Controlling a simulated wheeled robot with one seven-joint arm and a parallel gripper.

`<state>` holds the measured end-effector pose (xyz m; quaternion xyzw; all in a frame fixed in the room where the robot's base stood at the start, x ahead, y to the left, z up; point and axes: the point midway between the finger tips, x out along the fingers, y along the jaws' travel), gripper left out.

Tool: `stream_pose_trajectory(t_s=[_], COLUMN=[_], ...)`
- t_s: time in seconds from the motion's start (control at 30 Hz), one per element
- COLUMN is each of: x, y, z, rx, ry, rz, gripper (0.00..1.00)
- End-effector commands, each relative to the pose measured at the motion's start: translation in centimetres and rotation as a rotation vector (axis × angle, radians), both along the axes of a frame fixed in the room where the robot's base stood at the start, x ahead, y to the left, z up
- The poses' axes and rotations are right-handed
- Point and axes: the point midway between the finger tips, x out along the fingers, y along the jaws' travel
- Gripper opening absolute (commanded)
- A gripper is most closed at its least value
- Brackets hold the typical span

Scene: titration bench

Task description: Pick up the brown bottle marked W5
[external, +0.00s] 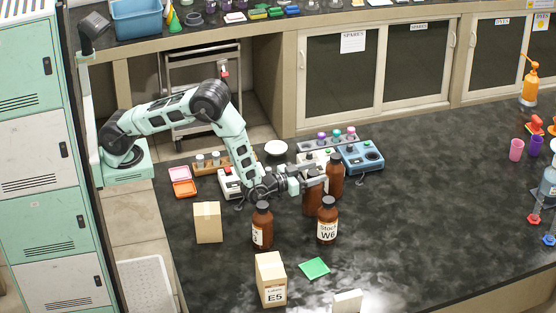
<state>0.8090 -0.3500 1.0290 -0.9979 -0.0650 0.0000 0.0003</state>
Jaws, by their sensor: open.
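Several brown bottles with dark caps stand upright on the black bench. One bottle (313,198) is at my gripper (309,184), which is open. The fingers are at its upper part; I cannot tell whether they are around it or touch it, and I see no readable label. Another brown bottle (336,178) stands just behind it to the right, its label also unseen. The front right bottle (327,230) reads W6. The front left bottle (262,235) has a label turned partly away. No W5 marking is readable in this view.
A tan box (208,222) and a box marked E5 (271,278) stand in front, near a green square (314,268). Behind my gripper are a white bowl (276,148) and a blue device (360,158). The bench to the right is mostly clear.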

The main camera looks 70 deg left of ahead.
Motion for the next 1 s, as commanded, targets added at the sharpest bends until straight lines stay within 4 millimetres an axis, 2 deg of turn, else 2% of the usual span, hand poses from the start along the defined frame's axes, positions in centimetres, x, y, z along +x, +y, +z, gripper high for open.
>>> stream_pose_trajectory(t_s=[0.2, 0.4, 0.43, 0.77, 1.0], x=[0.1, 0.1, 0.1, 0.1, 0.1], y=[0.0, 0.0, 0.0, 0.0, -0.1], z=[-0.1, 0.0, 0.0, 0.2, 1.9], rx=[0.0, 0.0, 0.0, -0.002, -0.004], ry=[0.0, 0.0, 0.0, -0.003, -0.007], rz=[-0.001, -0.001, -0.001, 0.0, 0.0], gripper=[0.6, 0.04, 0.0, 0.0, 0.0])
